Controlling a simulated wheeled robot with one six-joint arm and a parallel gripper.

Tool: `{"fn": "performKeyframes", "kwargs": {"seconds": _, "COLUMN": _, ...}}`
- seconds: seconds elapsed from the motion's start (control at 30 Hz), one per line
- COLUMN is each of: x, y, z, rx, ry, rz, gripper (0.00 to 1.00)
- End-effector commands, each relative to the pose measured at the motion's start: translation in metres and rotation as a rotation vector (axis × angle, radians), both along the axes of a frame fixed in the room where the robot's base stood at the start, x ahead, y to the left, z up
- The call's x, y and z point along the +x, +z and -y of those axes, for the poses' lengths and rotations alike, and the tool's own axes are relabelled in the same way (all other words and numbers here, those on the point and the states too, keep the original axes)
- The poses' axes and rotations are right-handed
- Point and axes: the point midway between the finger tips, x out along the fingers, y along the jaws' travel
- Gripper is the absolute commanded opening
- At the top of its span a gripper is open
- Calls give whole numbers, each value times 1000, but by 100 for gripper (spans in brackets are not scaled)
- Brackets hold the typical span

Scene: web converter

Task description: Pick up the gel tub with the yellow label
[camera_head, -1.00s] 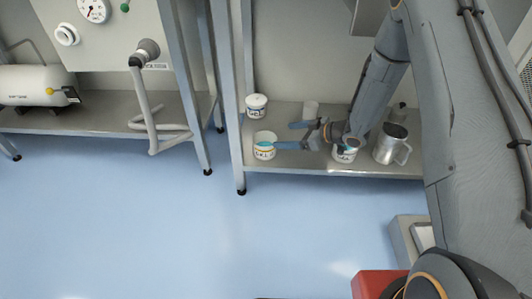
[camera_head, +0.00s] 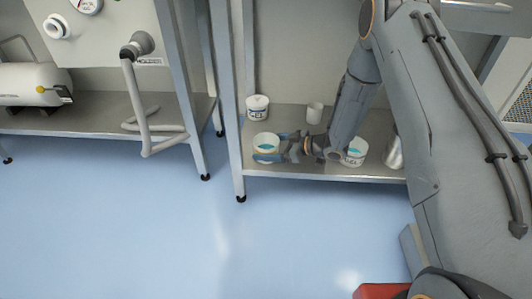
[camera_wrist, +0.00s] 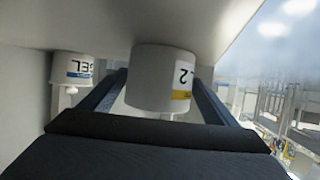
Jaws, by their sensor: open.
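The white gel tub with the yellow label (camera_head: 265,141) stands upright at the front left of the low shelf. Its teal top shows in the head view. In the wrist view the tub (camera_wrist: 158,75) appears upside down, with a yellow band and a "2" on its right side. My gripper (camera_head: 279,147) is open at shelf height, reaching in from the right. In the wrist view its two fingers (camera_wrist: 160,88) lie to either side of the tub. I cannot tell whether either finger touches it.
A blue-labelled tub (camera_head: 257,109) stands behind on the shelf and also shows at left in the wrist view (camera_wrist: 72,69). A frame post (camera_head: 232,120) rises at left.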

Motion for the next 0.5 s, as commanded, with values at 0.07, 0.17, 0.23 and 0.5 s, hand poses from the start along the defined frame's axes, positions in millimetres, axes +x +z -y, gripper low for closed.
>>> {"fn": "performKeyframes", "kwargs": {"seconds": 0.07, "x": 3, "y": -5, "z": -6, "rx": 0, "ry": 2, "rz": 0, "gripper": 82}}
{"fn": "performKeyframes", "kwargs": {"seconds": 0.17, "x": 7, "y": -10, "z": -16, "rx": 0, "ry": 4, "rz": 1, "gripper": 82}}
{"fn": "performKeyframes", "kwargs": {"seconds": 0.23, "x": 11, "y": -13, "z": -23, "rx": 0, "ry": 3, "rz": 2, "gripper": 82}}
{"fn": "performKeyframes", "kwargs": {"seconds": 0.5, "x": 18, "y": -19, "z": -40, "rx": 0, "ry": 0, "rz": 0, "gripper": 82}}
